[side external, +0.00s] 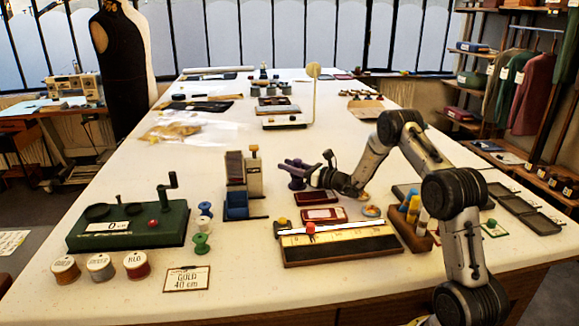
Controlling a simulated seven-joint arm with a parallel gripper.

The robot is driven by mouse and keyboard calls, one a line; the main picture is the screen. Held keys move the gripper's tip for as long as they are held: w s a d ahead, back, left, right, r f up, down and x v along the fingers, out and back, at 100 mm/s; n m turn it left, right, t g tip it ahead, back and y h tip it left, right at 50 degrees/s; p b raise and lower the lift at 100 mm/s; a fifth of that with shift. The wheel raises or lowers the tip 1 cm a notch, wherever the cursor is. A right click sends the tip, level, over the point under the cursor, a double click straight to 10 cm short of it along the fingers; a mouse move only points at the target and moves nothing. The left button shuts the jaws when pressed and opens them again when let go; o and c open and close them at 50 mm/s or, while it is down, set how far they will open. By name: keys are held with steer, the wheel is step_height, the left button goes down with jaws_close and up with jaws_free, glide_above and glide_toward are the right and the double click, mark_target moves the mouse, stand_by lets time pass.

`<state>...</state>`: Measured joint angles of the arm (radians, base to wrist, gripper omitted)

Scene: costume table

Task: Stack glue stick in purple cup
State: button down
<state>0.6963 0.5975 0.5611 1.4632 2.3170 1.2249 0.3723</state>
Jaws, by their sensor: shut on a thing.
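My gripper (302,173) is at the middle of the table, reaching left from the arm at a low height. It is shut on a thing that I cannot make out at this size. A small dark purple object (297,184), which looks like the purple cup, stands right at the fingertips. The fingers overlap its upper part, so I cannot tell whether they touch it. I cannot clearly identify the glue stick; several yellow, blue and white sticks (412,206) stand in a brown wooden block (412,236) below my arm.
A tall block-like stand (240,188) is left of my gripper. Red trays (323,215) and a ruler board (338,243) lie in front. A green box with a crank (128,226) and several spools (136,264) are at the left. The table behind the gripper is partly clear.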

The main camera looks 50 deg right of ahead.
steer(key=shift+f, duration=0.3)
steer(key=c, duration=0.6)
jaws_free()
